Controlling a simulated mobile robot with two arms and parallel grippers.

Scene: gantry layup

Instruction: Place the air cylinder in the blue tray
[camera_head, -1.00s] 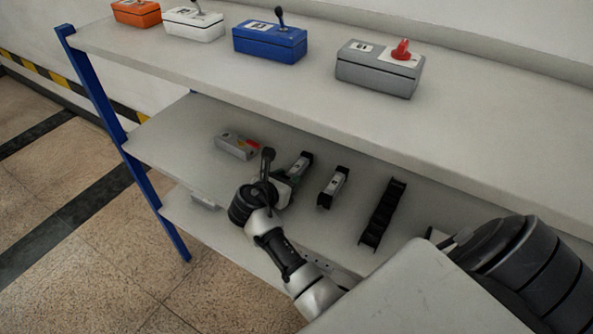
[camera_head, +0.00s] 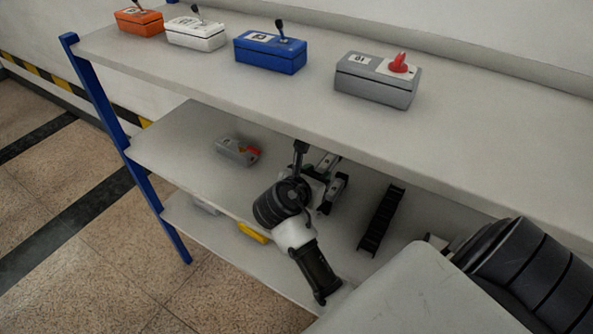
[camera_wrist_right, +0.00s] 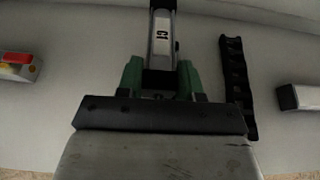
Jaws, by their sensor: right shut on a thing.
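My right gripper (camera_head: 312,177) is over the middle shelf, partly hidden behind its own wrist. In the right wrist view its green fingers (camera_wrist_right: 162,82) are shut on the air cylinder (camera_wrist_right: 163,38), a silver bar with black ends and a "C1" label. I take the farther silver and black bar (camera_head: 327,163) in the head view to be this cylinder. I cannot tell how high it is above the shelf. I see no blue tray. My left gripper is not in view.
On the middle shelf (camera_head: 172,150) are a grey box with a red part (camera_head: 238,152) and a black chain-like strip (camera_head: 381,220). The upper shelf, with several control boxes including a blue one (camera_head: 270,52), overhangs it. A yellow item (camera_head: 252,232) shows on the bottom shelf.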

